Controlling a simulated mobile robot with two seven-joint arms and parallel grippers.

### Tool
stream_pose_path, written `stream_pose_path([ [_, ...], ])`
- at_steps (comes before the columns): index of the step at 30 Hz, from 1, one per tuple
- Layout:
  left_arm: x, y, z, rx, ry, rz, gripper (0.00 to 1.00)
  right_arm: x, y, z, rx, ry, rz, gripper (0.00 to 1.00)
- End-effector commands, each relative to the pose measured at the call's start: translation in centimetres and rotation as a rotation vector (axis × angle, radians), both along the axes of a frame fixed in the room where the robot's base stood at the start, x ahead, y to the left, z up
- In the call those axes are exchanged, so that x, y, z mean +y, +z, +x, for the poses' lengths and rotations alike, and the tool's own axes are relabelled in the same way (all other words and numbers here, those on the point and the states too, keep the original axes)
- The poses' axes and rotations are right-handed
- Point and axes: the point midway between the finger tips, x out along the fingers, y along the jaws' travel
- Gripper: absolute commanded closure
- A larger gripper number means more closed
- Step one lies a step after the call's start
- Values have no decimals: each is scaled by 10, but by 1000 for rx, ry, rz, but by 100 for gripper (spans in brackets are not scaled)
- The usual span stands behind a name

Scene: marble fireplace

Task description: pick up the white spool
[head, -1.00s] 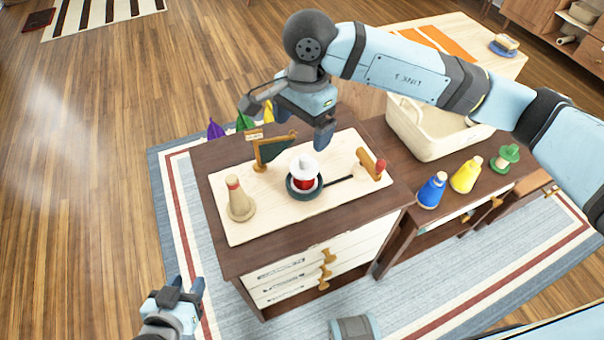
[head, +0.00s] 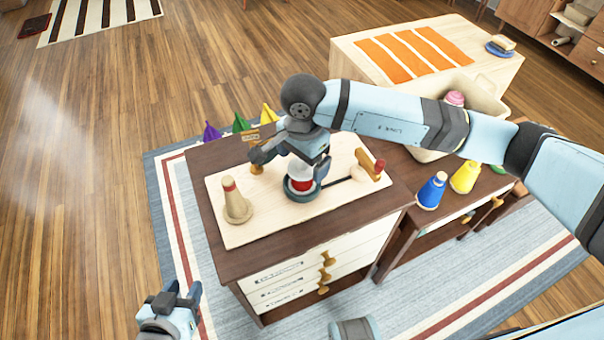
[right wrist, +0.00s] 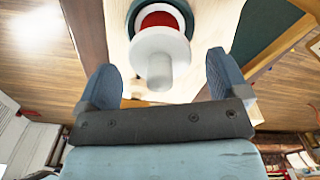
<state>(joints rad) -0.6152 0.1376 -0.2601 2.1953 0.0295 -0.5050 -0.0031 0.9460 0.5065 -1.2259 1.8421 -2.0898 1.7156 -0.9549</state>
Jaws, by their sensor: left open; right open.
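The white spool (head: 301,171), with a red band below its white flange, sits upright in a dark round holder (head: 300,195) on the pale board (head: 250,228). My right gripper (head: 291,162) is open above it and hides its top in the head view. In the right wrist view the spool (right wrist: 160,58) has its white knob facing the camera. It lies between the two open fingers of the right gripper (right wrist: 160,64), with gaps on both sides. My left gripper (head: 183,291) is open and empty, low at the left, away from the cabinet.
A tan cone (head: 236,205) stands left of the spool. A wooden block with a red knob (head: 371,165) is to its right, a dark rod between them. A cream bin (head: 490,100) lies behind my right arm.

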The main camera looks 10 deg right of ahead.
Motion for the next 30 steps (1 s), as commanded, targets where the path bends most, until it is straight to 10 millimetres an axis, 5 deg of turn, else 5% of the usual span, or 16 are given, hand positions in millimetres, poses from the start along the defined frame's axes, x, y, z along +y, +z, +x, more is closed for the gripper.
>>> stream_pose_path([
  [3,0,-2,0,-1,0,-2,57,0,-18,0,2,-2,0,7],
  [11,-1,0,0,-3,-2,-3,57,0,-21,0,-1,-1,1,7],
  [18,-1,0,0,-4,-2,-4,57,0,-21,0,-1,-1,1,62],
  [30,-1,2,1,-4,-2,-4,57,0,-15,1,-2,-1,1,62],
])
